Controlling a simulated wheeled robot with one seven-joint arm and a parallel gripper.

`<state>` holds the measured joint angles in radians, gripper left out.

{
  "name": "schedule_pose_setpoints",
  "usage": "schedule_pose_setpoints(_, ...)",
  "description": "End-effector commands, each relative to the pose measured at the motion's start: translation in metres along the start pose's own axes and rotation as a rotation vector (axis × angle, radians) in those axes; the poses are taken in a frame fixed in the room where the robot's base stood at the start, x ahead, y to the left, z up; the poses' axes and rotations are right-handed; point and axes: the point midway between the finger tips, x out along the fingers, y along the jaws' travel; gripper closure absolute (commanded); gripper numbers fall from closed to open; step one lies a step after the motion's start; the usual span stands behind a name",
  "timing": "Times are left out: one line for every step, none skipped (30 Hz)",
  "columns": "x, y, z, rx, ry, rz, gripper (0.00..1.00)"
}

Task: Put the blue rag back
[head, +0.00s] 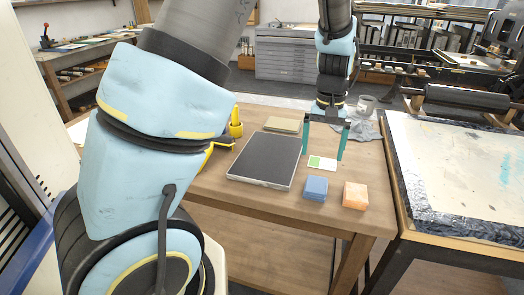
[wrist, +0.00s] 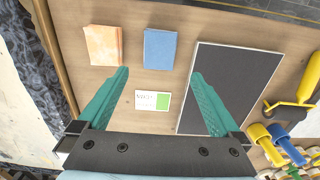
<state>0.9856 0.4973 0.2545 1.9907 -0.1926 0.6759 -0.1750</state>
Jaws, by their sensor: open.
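The blue rag (head: 315,187) appears as a small folded block lying flat near the front edge of the wooden table. It also shows in the wrist view (wrist: 160,50), at the top centre, beyond my fingertips. My gripper (head: 322,156) is open and empty above the table, pointing down, with its teal fingers spread. In the wrist view the fingers (wrist: 160,73) stand either side of a white and green card (wrist: 152,100), which lies on the table below. The rag is apart from the fingers.
An orange folded block (head: 355,195) lies right of the rag, with a gap. A dark flat slab (head: 265,158) lies left. Yellow tools (head: 235,128) stand farther left. A crumpled grey cloth (head: 365,131) and a cup (head: 367,104) are behind. A paint-stained table (head: 460,165) stands right.

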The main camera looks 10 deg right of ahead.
Motion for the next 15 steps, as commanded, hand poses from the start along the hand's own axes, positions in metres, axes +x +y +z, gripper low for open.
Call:
schedule_pose_setpoints(-0.001, -0.002, 0.000, -0.003, 0.000, 0.001, 0.00)
schedule_pose_setpoints(-0.001, -0.006, 0.001, -0.008, 0.001, 0.001, 0.00)
schedule_pose_setpoints(-0.003, -0.013, 0.001, -0.017, 0.003, 0.004, 0.00)
schedule_pose_setpoints(-0.004, -0.021, 0.002, -0.027, 0.005, 0.006, 0.00)
schedule_pose_setpoints(-0.006, -0.031, 0.004, -0.039, 0.007, 0.008, 0.00)
schedule_pose_setpoints(-0.009, -0.046, 0.007, -0.057, 0.013, 0.012, 0.00)
schedule_pose_setpoints(-0.012, -0.060, 0.010, -0.074, 0.015, 0.015, 0.00)
schedule_pose_setpoints(-0.015, -0.075, 0.015, -0.093, 0.021, 0.019, 0.00)
schedule_pose_setpoints(-0.018, -0.096, 0.022, -0.117, 0.029, 0.023, 0.00)
schedule_pose_setpoints(-0.021, -0.112, 0.029, -0.136, 0.036, 0.024, 0.00)
schedule_pose_setpoints(-0.024, -0.127, 0.036, -0.154, 0.043, 0.027, 0.00)
schedule_pose_setpoints(-0.027, -0.146, 0.047, -0.177, 0.053, 0.027, 0.00)
schedule_pose_setpoints(-0.029, -0.160, 0.056, -0.193, 0.061, 0.026, 0.00)
schedule_pose_setpoints(-0.031, -0.172, 0.065, -0.210, 0.068, 0.026, 0.00)
schedule_pose_setpoints(-0.034, -0.188, 0.077, -0.230, 0.079, 0.023, 0.00)
